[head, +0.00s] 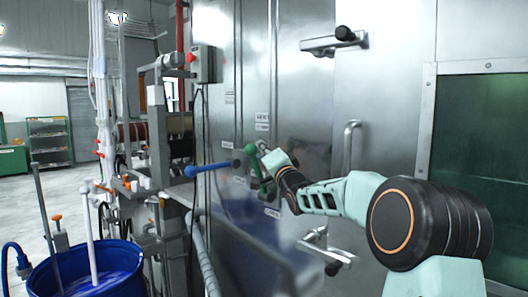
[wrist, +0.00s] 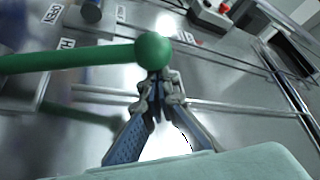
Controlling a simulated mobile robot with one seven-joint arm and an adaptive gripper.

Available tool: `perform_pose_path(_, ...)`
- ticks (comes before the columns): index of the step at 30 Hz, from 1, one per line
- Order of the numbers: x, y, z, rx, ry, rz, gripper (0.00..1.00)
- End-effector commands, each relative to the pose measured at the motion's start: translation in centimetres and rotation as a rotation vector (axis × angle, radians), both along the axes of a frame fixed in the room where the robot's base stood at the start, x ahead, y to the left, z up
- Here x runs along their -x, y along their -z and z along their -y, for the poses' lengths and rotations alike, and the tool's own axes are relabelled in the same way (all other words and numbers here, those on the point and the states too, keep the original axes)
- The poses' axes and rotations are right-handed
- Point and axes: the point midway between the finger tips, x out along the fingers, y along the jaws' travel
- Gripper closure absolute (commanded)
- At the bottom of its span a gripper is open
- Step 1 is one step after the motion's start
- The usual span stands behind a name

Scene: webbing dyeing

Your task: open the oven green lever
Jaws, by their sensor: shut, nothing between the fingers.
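The green lever (head: 252,166) is mounted on the steel oven front, just right of a blue lever. In the wrist view the green lever (wrist: 75,58) runs in from the left and ends in a round green ball (wrist: 152,50). My gripper (wrist: 157,82) is shut and empty, with its fingertips at the near side of the ball. I cannot tell whether they touch it. In the head view my gripper (head: 264,150) is at the lever and partly hides it.
A blue lever (head: 208,169) sticks out to the left. Metal latches (head: 334,42) and (head: 326,252) a handle (head: 349,145) are on the oven front. A control box (head: 203,64) is above left. A blue barrel (head: 88,272) stands at lower left.

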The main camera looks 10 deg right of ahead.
Motion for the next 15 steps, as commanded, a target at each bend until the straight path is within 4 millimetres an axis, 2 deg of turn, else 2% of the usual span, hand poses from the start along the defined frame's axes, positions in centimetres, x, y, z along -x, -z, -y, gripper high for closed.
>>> perform_pose_path(1,0.3,0.9,-0.6,0.018,-0.003,0.012,1.00)
perform_pose_path(15,3.3,3.9,-4.7,0.265,-0.002,0.190,1.00)
